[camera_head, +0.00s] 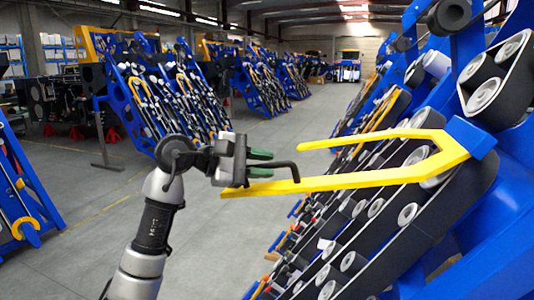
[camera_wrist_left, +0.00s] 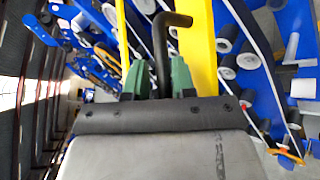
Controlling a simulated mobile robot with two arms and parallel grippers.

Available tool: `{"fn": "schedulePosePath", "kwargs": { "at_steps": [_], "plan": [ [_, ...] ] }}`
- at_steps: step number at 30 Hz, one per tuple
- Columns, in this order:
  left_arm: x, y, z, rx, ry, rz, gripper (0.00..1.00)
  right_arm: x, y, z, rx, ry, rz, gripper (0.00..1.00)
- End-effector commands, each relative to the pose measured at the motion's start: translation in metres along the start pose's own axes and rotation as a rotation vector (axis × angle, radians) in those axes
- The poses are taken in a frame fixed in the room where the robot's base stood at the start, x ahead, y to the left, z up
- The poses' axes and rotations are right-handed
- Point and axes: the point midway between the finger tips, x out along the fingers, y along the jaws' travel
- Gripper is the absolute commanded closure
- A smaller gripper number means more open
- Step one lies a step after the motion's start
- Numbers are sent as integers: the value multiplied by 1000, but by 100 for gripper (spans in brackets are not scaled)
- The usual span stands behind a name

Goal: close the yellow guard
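The yellow guard (camera_head: 365,179) is a U-shaped bar. It sticks out to the left from a blue bracket (camera_head: 470,138) on the harvester chassis, clear of the rollers. A black bent handle (camera_head: 287,164) joins its long near arm. My left gripper (camera_head: 262,163) is at the guard's free end, with its green fingers on both sides of the handle, seemingly shut on it. In the left wrist view the handle (camera_wrist_left: 160,50) runs out between the fingers and bends right towards the yellow bar (camera_wrist_left: 203,50). My right gripper is not in view.
The blue chassis with black and grey rollers (camera_head: 375,208) slopes up the right side. A blue frame part (camera_head: 30,195) stands at the left edge. More blue machines (camera_head: 165,95) stand further back. The grey floor (camera_head: 250,235) between them is clear.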

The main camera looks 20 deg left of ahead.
Motion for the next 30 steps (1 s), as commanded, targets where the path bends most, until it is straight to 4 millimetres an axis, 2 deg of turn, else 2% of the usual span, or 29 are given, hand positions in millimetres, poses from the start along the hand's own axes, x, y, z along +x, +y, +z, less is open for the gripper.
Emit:
{"fn": "schedulePosePath", "kwargs": {
  "at_steps": [3, 5, 12, 18, 26, 30],
  "plan": [
    [8, 1, 0, 0, 1, 0, 75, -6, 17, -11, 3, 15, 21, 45],
    [10, 0, 0, 0, 0, 0, 75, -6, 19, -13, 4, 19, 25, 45],
    [11, -1, -1, 0, 1, 1, 75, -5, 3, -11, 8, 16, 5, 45],
    [10, 0, 0, 1, 1, 2, 100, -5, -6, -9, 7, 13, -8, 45],
    [10, 0, 0, 2, -1, 4, 100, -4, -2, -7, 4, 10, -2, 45],
    [12, -7, -4, -6, -8, 12, 100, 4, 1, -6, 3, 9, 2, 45]
  ]
}}
